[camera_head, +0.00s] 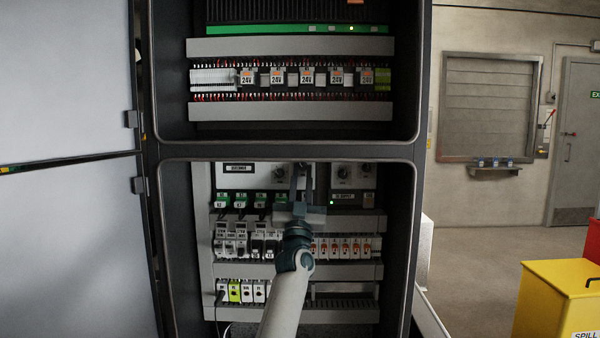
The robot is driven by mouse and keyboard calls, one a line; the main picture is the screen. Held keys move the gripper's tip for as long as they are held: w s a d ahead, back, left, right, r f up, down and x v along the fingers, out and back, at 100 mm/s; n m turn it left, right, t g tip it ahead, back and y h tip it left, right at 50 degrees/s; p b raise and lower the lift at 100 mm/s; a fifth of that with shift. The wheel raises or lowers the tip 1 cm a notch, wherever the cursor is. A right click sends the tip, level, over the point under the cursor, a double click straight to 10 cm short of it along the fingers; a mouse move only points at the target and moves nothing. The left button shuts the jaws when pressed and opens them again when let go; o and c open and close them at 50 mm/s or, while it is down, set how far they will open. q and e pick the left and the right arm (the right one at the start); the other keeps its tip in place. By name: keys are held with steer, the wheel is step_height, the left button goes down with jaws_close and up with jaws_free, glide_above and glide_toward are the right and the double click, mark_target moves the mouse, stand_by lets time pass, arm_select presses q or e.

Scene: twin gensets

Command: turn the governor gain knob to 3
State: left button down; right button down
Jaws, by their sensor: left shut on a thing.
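A grey control unit (240,181) with a white label, too small to read surely, is in the upper part of the lower cabinet bay. A dark round knob (279,174) shows on its face. My left gripper (302,174) reaches up to the panel just right of this knob. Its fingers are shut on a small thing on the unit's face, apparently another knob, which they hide. I cannot read its pointer or scale. My right gripper is out of view.
A second unit with dark knobs (343,172) sits close on the right. Rows of relays and breakers (348,247) lie below. The open cabinet door (75,245) is on the left. A yellow spill bin (552,295) stands at the lower right.

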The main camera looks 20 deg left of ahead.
arm_select(q)
steer(key=n+y, duration=0.1)
steer(key=n, duration=0.1)
steer(key=n+g+y, duration=0.1)
steer(key=n+y, duration=0.1)
steer(key=n+g+y, duration=0.1)
steer(key=y, duration=0.1)
steer(key=shift+w+d+n+p, duration=0.1)
steer(key=shift+d+n+p, duration=0.2)
steer(key=shift+n+p, duration=0.1)
steer(key=shift+n+y, duration=0.6)
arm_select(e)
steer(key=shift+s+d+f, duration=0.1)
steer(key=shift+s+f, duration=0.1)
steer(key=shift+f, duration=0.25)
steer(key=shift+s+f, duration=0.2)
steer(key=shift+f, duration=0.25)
arm_select(q)
steer(key=shift+g, duration=0.3)
steer(key=c, duration=1.6)
jaws_free()
steer(key=shift+c, duration=0.2)
steer(key=shift+f, duration=0.1)
